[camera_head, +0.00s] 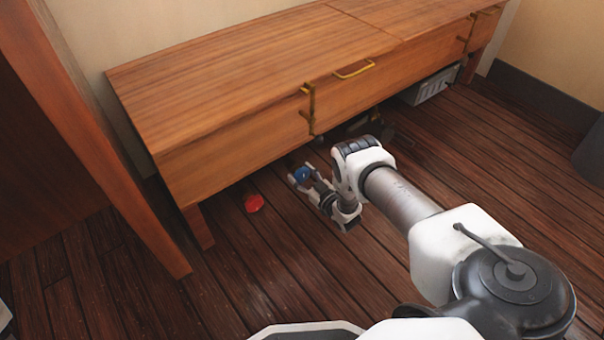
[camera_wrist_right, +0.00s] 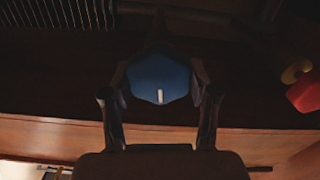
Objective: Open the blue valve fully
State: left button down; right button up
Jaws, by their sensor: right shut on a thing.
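The blue valve (camera_head: 302,173) is low under the front edge of the wooden bench, a little above the floor. In the right wrist view the blue valve (camera_wrist_right: 160,78) shows as a faceted knob with a short white mark near its lower edge. My right gripper (camera_head: 299,178) reaches under the bench and is shut on the blue valve, with one finger on each side of it; it also shows in the right wrist view (camera_wrist_right: 160,95). My left gripper is not in view.
A red valve (camera_head: 254,203) is to the left of the blue one, and shows in the right wrist view (camera_wrist_right: 304,92). The wooden bench (camera_head: 230,80) overhangs both. A grey vented box (camera_head: 432,87) is under its right end. The floor in front is clear.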

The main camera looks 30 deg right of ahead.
jog(key=n+p, duration=0.1)
jog(key=n, duration=0.3)
jog(key=shift+a, duration=0.1)
jog(key=n+p, duration=0.1)
jog(key=n, duration=0.3)
jog(key=shift+w, duration=0.1)
jog(key=n, duration=0.4)
jog(key=shift+a+f+p, duration=0.1)
jog(key=shift+p, duration=0.3)
jog(key=n, duration=0.5)
jog(key=shift+f+p, duration=0.15)
jog(key=shift+p, duration=0.15)
jog(key=n, duration=0.4)
jog(key=shift+f+n, duration=0.1)
jog(key=shift+n, duration=0.2)
jog(key=n+p, duration=0.1)
jog(key=n, duration=0.3)
jog(key=shift+f, duration=0.1)
jog(key=n, duration=0.5)
jog(key=shift+d+f+n+p, duration=0.1)
jog(key=shift+n+p, duration=0.05)
jog(key=shift+n, duration=0.8)
jog(key=shift+d+n+p, duration=0.1)
jog(key=shift+n+p, duration=0.05)
jog(key=shift+n, duration=0.8)
